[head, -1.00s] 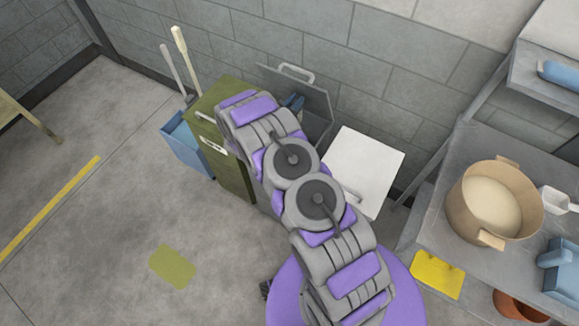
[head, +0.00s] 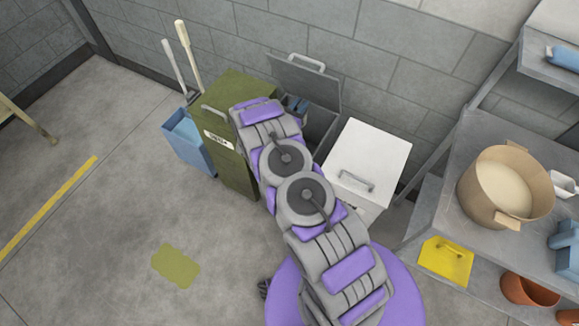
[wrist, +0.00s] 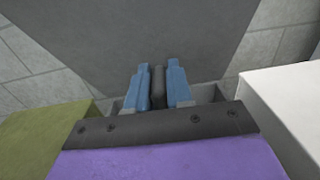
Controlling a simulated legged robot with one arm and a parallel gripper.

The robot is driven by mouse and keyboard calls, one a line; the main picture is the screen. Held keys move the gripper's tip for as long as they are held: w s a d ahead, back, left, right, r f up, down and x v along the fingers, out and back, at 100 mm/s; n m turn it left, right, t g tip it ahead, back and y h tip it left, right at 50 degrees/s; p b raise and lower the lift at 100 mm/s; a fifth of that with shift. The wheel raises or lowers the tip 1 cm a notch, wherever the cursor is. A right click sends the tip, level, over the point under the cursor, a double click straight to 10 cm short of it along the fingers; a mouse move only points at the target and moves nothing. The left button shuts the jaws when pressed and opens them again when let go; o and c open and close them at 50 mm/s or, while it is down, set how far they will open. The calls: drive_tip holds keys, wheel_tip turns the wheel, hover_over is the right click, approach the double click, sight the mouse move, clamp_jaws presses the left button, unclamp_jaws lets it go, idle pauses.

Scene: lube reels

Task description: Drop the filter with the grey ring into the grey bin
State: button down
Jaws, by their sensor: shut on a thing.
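The grey bin (head: 320,128) stands against the wall with its grey lid (head: 308,82) raised. My gripper (head: 295,103) has blue fingers and is over the open bin, mostly hidden behind my arm in the head view. In the wrist view, my gripper (wrist: 161,88) is shut on a dark, narrow thing, which I take to be the filter (wrist: 158,90). No grey ring can be made out on it. The bin's rim (wrist: 205,93) shows below and beside the fingers, with the raised lid beyond.
A green bin (head: 237,170) stands left of the grey bin and a white bin (head: 368,155) right of it, both closed. A blue bucket (head: 190,145) with long handles is further left. A bench with a tan pot (head: 480,205) is at the right.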

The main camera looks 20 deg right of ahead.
drive_tip(key=shift+a, duration=0.2)
drive_tip(key=c, duration=1.4)
unclamp_jaws()
drive_tip(key=shift+a, duration=0.1)
drive_tip(key=o, duration=0.5)
drive_tip(key=shift+d, duration=0.35)
drive_tip(key=shift+c, duration=0.2)
drive_tip(key=shift+a, duration=0.1)
drive_tip(key=p+v, duration=0.2)
drive_tip(key=v, duration=1.5)
drive_tip(key=shift+a, duration=0.1)
